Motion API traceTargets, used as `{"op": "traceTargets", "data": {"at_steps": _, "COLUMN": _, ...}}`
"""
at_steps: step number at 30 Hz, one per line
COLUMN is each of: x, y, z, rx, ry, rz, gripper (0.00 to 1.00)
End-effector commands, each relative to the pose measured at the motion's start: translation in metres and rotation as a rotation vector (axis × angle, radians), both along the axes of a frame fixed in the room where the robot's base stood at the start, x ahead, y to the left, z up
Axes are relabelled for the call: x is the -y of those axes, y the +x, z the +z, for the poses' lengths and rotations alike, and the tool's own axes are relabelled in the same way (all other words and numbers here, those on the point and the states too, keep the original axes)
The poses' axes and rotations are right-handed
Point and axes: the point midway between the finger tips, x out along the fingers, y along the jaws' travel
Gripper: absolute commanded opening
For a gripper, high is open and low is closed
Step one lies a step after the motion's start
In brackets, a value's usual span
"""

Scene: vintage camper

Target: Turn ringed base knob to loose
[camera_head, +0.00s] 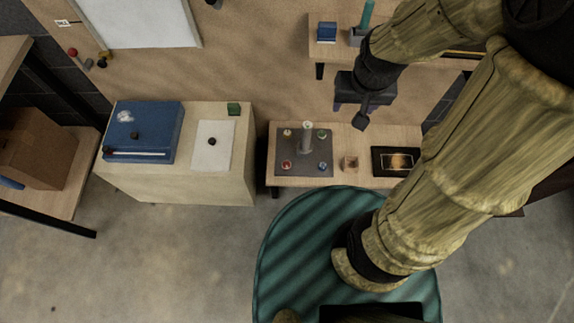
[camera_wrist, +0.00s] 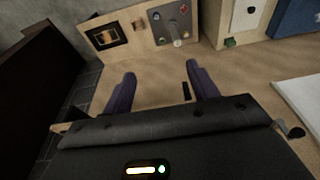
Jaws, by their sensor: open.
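A grey panel (camera_head: 293,149) lies on a low wooden table (camera_head: 300,182). A pale upright post (camera_head: 307,138) stands near its middle, with small round coloured knobs around it: red (camera_head: 286,165), blue (camera_head: 322,167), green (camera_head: 323,134) and yellowish (camera_head: 287,132). I cannot tell which one is the ringed base knob; rings are too small to make out. The panel (camera_wrist: 168,33) and post (camera_wrist: 176,36) also show at the top of the wrist view. My gripper (camera_head: 361,118) is open and empty, above and to the right of the panel; its spread fingers show in the wrist view (camera_wrist: 162,80).
A small wooden block (camera_head: 350,163) and a black tray (camera_head: 381,161) lie right of the panel. A cabinet to the left carries a blue case (camera_head: 160,121), a white plate (camera_head: 225,158) and a green block (camera_head: 234,109). A shelf (camera_head: 325,55) with small items is behind.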

Motion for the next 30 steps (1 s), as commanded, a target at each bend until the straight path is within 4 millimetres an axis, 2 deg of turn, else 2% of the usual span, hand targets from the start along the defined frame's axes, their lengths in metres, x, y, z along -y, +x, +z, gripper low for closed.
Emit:
{"op": "traceTargets", "data": {"at_steps": 1, "x": -0.004, "y": 0.006, "z": -0.027, "rx": -0.006, "ry": 0.006, "rz": -0.014, "gripper": 0.59}}
{"op": "traceTargets", "data": {"at_steps": 17, "x": -0.035, "y": 0.067, "z": -0.179, "rx": -0.068, "ry": 0.068, "rz": -0.231, "gripper": 0.59}}
{"op": "traceTargets", "data": {"at_steps": 30, "x": -0.070, "y": 0.112, "z": -0.312, "rx": -0.120, "ry": 0.100, "rz": -0.406, "gripper": 0.59}}
